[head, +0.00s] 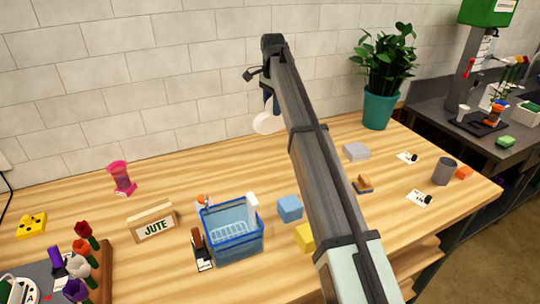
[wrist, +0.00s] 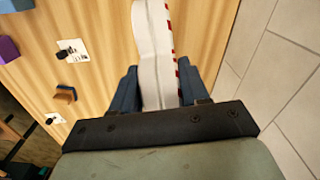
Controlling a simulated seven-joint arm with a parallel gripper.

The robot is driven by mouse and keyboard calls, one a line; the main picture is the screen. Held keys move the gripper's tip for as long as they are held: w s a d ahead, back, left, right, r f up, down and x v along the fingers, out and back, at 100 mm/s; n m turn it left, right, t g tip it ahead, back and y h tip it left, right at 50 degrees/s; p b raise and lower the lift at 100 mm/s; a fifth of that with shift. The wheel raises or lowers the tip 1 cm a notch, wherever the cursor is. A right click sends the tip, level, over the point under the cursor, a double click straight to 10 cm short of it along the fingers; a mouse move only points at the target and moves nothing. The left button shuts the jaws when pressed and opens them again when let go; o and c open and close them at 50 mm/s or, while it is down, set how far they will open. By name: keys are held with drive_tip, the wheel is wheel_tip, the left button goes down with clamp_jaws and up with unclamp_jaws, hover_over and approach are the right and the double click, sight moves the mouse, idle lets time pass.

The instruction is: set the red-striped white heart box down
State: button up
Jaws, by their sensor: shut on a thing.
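The red-striped white heart box (wrist: 152,45) is between the fingers of my gripper (wrist: 158,88) in the wrist view. Its white side faces the camera and a red-and-white striped edge runs along its right. My gripper is shut on it. In the head view a small part of the white box (head: 266,123) shows left of my arm, in front of the tiled wall and above the back of the wooden table (head: 80,213). My arm hides most of the gripper there. Whether the box touches the table cannot be told.
A blue basket (head: 235,245), a JUTE sign (head: 154,222) and a blue cube (head: 290,208) stand front left of my arm. A potted plant (head: 380,105), grey block (head: 356,151) and grey cup (head: 444,171) are right. The back middle table is clear.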

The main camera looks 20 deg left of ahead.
sight(272, 130)
drive_tip(key=shift+f+m, duration=0.15)
drive_tip(key=shift+m, duration=0.95)
drive_tip(key=shift+f, duration=4.85)
drive_tip(key=shift+f, duration=0.15)
drive_tip(key=o, duration=1.2)
drive_tip(key=shift+c, duration=0.2)
wheel_tip(272, 130, up, 12)
drive_tip(key=shift+r, duration=0.15)
